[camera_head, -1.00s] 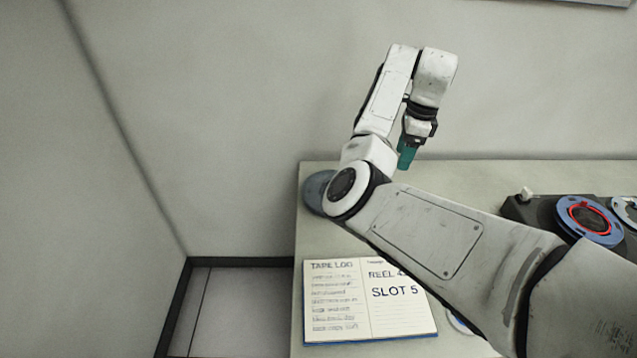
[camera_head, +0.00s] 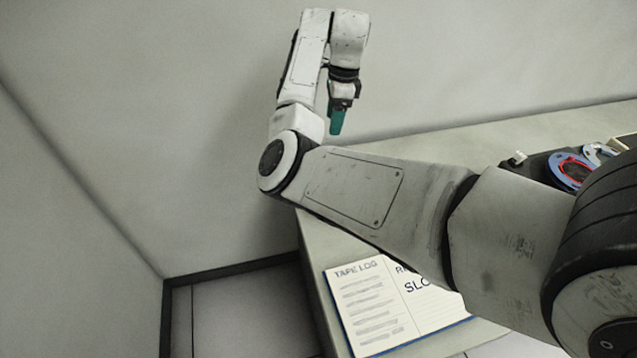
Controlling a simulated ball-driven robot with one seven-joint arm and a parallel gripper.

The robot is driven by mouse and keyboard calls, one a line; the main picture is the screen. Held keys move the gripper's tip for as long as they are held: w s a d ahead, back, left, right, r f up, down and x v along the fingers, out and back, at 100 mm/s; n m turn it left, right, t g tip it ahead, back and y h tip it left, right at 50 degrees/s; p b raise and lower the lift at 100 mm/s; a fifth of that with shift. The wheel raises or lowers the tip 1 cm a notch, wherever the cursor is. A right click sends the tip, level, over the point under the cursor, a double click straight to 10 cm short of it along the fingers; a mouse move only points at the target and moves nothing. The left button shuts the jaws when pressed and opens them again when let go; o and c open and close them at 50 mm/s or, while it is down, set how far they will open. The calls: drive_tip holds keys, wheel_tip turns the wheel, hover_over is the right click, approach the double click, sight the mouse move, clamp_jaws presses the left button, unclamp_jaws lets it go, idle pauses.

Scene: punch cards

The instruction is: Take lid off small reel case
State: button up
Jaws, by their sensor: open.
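My gripper (camera_head: 337,121), with teal fingers pointing down, hangs in the air above the back left of the desk. It is open, and nothing shows between its fingers. I see no small reel case or lid that I can make out now. A round blue-grey thing at the desk's left end, which could be a case, is out of sight now, and my arm covers that part.
The desk (camera_head: 312,240) runs right along the wall. An open tape log book (camera_head: 370,310) lies near its front left, partly covered by my arm. A dark machine with a blue and red reel (camera_head: 571,170) stands at the right. Bare floor (camera_head: 240,315) lies left of the desk.

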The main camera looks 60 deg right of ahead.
drive_tip(key=shift+a+f+b, duration=0.15)
drive_tip(key=shift+f+b, duration=1.85)
drive_tip(key=shift+f, duration=3.05)
drive_tip(key=shift+a+f+b, duration=0.15)
drive_tip(key=shift+f+b, duration=1.85)
drive_tip(key=shift+f, duration=3)
drive_tip(key=c, duration=1.1)
drive_tip(key=shift+w+r, duration=0.1)
